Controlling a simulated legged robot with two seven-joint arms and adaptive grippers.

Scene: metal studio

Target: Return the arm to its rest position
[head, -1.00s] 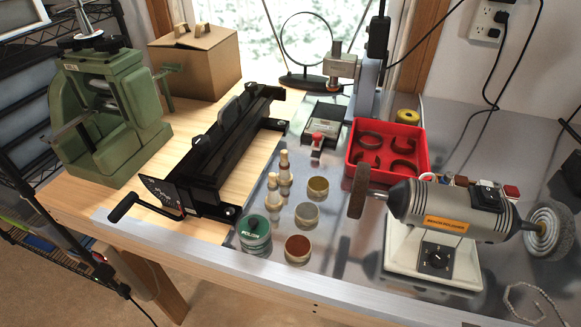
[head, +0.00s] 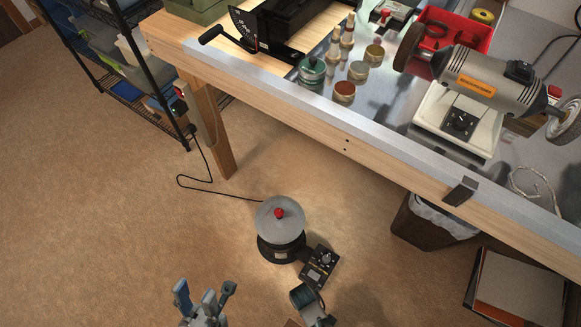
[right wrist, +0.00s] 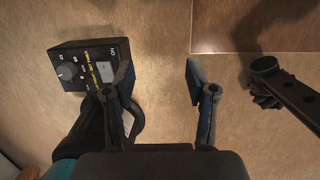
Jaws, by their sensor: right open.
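My right gripper (right wrist: 160,78) shows in the right wrist view, pointing down at the brown floor. Its two dark fingers are spread and empty. A black control box (right wrist: 78,62) with a dial lies beyond its left finger, apart from it. The same box (head: 320,267) is on the floor in the head view.
A round polisher (head: 279,222) with a red knob stands on the floor, its cord running left. The wooden workbench (head: 345,135) crosses above, with jars and a grinder (head: 490,78). A bin (head: 430,225) and a brown box (head: 515,290) are at right.

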